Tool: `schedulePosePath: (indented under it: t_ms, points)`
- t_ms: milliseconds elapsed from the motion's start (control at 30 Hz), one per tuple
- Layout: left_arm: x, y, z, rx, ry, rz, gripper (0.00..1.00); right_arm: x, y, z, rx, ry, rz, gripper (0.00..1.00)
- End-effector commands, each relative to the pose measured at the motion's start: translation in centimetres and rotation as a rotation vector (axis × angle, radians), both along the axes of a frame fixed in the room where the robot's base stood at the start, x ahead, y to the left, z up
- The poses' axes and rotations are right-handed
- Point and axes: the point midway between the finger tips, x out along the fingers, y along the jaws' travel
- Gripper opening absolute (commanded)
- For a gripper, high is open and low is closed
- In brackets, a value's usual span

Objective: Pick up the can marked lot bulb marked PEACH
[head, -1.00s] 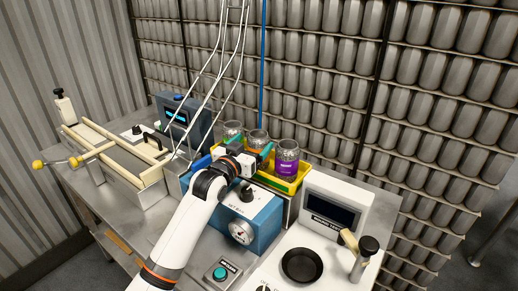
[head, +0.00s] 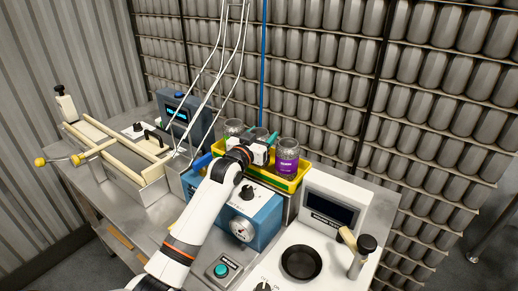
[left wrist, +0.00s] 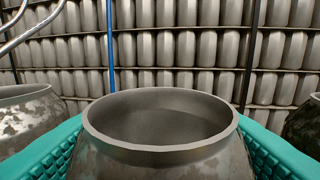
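Three glassy-grey cans stand in a row in a yellow crate (head: 292,184). The right can (head: 287,160) has a purple label, too small to read. The middle can (head: 262,132) is mostly covered by my left gripper (head: 250,142), so its label is hidden. The left can (head: 233,126) is partly covered too. In the left wrist view, the open-topped middle can (left wrist: 160,150) stands upright between the teal fingers, which are spread to either side of it. I see no clear grip on it. Neighbouring cans show at both edges. My right gripper is out of view.
A blue machine with a dial (head: 243,229) stands in front of the crate. A white unit with a dark screen (head: 331,212) and black round dish (head: 301,262) is to the right. A framed fixture (head: 118,163) is at left.

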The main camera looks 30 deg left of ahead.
Motion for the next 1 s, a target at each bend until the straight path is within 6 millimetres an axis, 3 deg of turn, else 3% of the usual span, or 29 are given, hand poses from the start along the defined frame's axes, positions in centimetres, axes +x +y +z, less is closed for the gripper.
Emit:
schedulePosePath:
  t_ms: [367,800,1000]
  points:
    - [0.0,0.0,0.6,0.001,-0.001,0.0,0.37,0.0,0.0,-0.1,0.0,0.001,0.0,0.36]
    - [0.0,0.0,8.5,0.001,-0.003,0.0,0.37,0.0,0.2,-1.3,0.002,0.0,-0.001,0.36]
    - [0.1,-0.8,8.8,0.0,0.003,-0.009,0.37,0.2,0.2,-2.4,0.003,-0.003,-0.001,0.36]
